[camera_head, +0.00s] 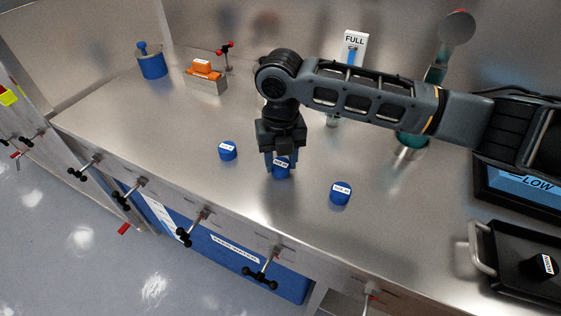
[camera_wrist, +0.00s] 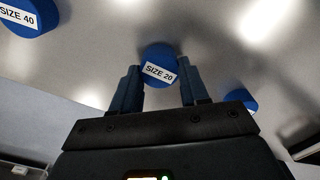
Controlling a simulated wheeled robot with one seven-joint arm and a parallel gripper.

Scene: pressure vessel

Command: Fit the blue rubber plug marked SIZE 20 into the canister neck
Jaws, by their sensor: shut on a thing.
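The blue plug marked SIZE 20 (camera_wrist: 160,66) is between the two fingers of my gripper (camera_wrist: 159,75) in the wrist view, label facing the camera. In the head view my gripper (camera_head: 281,158) points down over the steel bench, shut on this plug (camera_head: 281,170). I cannot tell whether the plug touches the bench. A plug marked SIZE 40 (camera_wrist: 22,14) shows at the top left of the wrist view. The canister neck is not clearly identifiable; a green and metal object (camera_head: 412,139) stands partly hidden behind my arm.
Two other blue plugs stand left (camera_head: 228,151) and right (camera_head: 340,195) of my gripper. A FULL gauge (camera_head: 354,50) is behind. A black tray (camera_head: 520,270) is at right.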

